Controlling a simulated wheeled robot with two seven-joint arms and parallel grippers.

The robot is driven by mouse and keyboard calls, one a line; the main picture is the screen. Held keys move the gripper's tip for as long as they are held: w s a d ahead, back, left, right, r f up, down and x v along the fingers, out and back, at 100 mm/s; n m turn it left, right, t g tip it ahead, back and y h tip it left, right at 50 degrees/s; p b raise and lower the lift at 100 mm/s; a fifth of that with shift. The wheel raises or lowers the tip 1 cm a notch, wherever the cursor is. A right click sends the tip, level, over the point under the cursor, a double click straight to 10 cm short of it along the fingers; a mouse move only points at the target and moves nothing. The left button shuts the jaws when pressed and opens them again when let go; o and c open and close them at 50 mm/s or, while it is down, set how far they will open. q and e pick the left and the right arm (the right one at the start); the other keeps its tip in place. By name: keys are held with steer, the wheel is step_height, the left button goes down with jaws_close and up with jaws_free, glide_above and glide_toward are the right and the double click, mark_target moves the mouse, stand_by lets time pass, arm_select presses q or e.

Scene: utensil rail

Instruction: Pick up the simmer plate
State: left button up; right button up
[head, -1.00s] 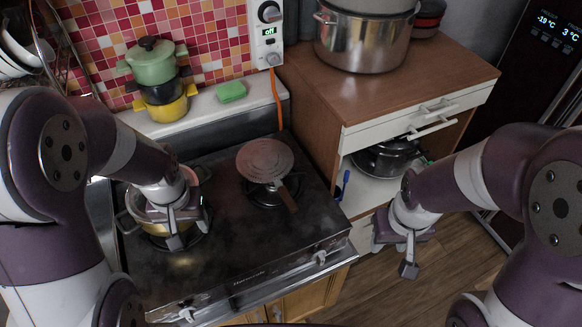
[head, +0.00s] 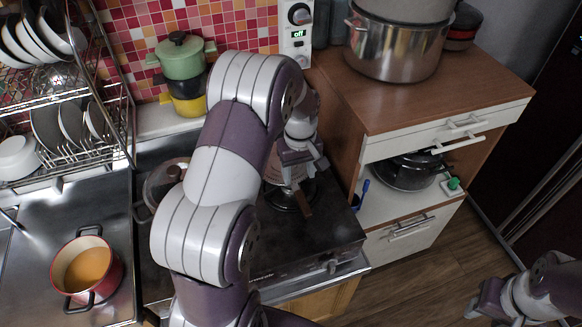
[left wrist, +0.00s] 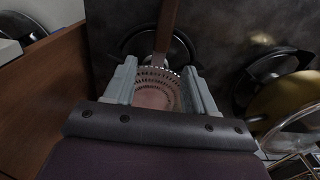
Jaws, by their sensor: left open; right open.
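The simmer plate is a round, flat, brownish disc with a dark wooden handle (head: 304,199). It lies on the right burner of the black stove, its disc mostly hidden in the head view by my left arm and gripper. In the left wrist view the perforated disc (left wrist: 155,97) shows between the fingers, with the handle pointing to the top. My left gripper (head: 303,176) is open above the plate, its fingers on either side of the disc in the wrist picture. Contact cannot be told. My right gripper (head: 488,302) is low at the right, apart from everything, over the floor.
A lidded pot (head: 163,185) stands on the left burner, partly behind my arm. A red pot of orange soup (head: 87,268) stands on the steel counter at left. A dish rack (head: 70,125) is behind it. A wooden cabinet (head: 445,80) with a large steel pot stands right of the stove.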

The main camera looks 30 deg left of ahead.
mark_target(297, 187)
arm_select(q)
step_height(297, 187, down, 6)
steer(key=shift+a+f+p, duration=0.1)
steer(key=shift+a+p, duration=0.05)
steer(key=shift+p, duration=0.6)
steer(key=shift+f, duration=0.2)
steer(key=shift+c, duration=0.3)
steer(key=shift+r, duration=0.1)
jaws_close()
